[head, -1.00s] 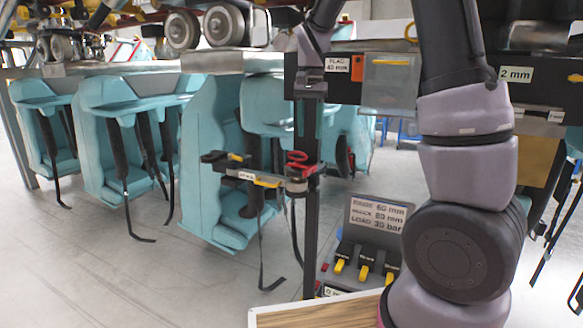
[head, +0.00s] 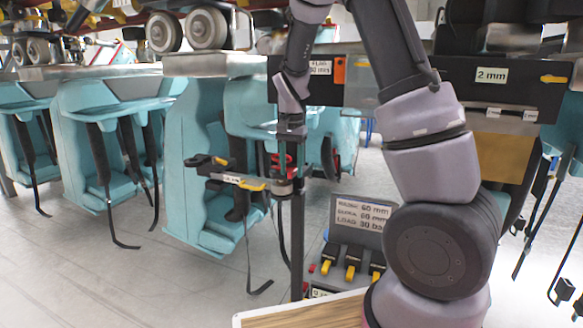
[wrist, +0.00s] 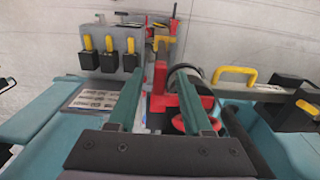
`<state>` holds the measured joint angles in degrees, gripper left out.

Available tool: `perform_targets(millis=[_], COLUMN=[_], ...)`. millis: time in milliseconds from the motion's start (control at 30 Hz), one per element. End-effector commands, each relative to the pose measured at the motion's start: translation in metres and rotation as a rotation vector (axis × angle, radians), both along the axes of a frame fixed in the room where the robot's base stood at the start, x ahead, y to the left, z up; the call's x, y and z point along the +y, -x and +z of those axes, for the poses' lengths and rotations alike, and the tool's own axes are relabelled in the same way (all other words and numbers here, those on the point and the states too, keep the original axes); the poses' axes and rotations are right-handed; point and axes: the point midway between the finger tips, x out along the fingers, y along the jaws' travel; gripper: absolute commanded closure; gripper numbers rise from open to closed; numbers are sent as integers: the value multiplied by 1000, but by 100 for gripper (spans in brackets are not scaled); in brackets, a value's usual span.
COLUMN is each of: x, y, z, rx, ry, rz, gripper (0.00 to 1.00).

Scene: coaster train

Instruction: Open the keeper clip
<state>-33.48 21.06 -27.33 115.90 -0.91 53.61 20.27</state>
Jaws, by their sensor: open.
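A red clip-like part (head: 283,163), which I take to be the keeper clip, sits at the right end of a pale labelled bar (head: 238,181) with a yellow handle, on top of a dark post. My gripper (head: 291,150) is open, pointing down just above and around this red part. In the wrist view, the two green fingers (wrist: 158,84) are apart, with the red part (wrist: 160,77) between them. A red ring (wrist: 184,123) lies by the right finger, partly hidden. A dark round roller (wrist: 184,76) is at the right fingertip. I cannot tell whether the fingers touch anything.
Teal coaster seats (head: 202,150) with hanging straps stand left and behind. A box with several yellow levers (head: 351,272) and a sign (head: 360,218) stands right of the post. A wood-topped surface (head: 300,318) is at the front. Grey floor is open at lower left.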

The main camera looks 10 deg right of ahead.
Motion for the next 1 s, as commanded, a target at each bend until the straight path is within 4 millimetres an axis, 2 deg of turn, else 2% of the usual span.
perform_targets(millis=[67, 100, 167, 200, 233, 1000], x=[0, 0, 0, 0, 0, 0], y=[0, 0, 0, 0, 0, 0], z=[0, 0, 0, 0, 0, 1], rx=[0, 0, 0, 0, 0, -1], ry=[0, 0, 0, 0, 0, -1], rz=[0, 0, 0, 0, 0, 0], gripper=[50, 54, 77, 92, 100, 100])
